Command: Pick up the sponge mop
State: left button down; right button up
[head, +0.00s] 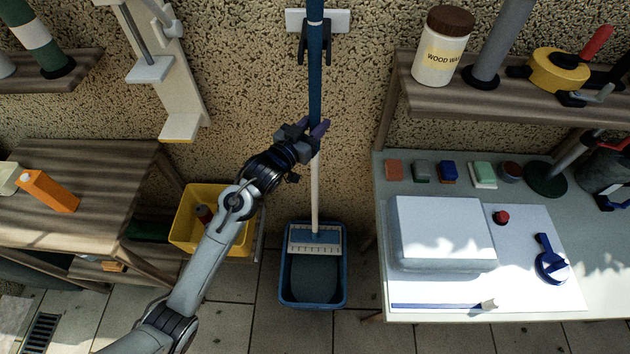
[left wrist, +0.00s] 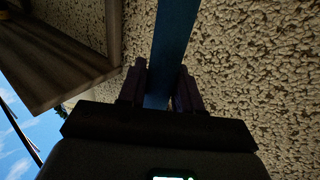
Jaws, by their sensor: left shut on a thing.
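The sponge mop (head: 316,185) stands upright against the speckled wall, with a blue upper handle and a white lower pole. Its flat head (head: 315,240) is at the blue bucket (head: 284,285); I cannot tell whether it touches the bucket. My left gripper (head: 318,129) is shut on the mop handle near where blue meets white. In the left wrist view the blue handle (left wrist: 172,50) runs up from between the fingers (left wrist: 160,92). The handle's upper part passes in front of a wall holder (head: 332,20) with dark prongs. My right gripper is not in view.
A yellow bin (head: 183,225) stands left of the bucket, beside a wooden table (head: 90,165). At right is a workbench (head: 450,312) with a white box (head: 440,225), below a wooden shelf (head: 480,105). Floor shows in front of the bucket.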

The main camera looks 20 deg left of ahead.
aim_at(313, 106)
pick_arm(q)
jog(key=shift+r, duration=0.15)
jog(key=shift+s+r, duration=0.2)
jog(key=shift+r, duration=0.45)
jog(key=shift+r+p, duration=0.8)
jog(key=shift+r, duration=1.95)
jog(key=shift+s+d+r, duration=0.1)
jog(key=shift+s, duration=0.05)
jog(key=s+d, duration=0.3)
jog(key=s, duration=0.6)
jog(key=s+d, duration=0.3)
jog(key=s, duration=0.6)
jog(key=shift+s+p, duration=0.15)
jog(key=shift+p, duration=0.25)
jog(key=c, duration=1.4)
grip_release()
jog(key=shift+c, duration=0.2)
grip_shut()
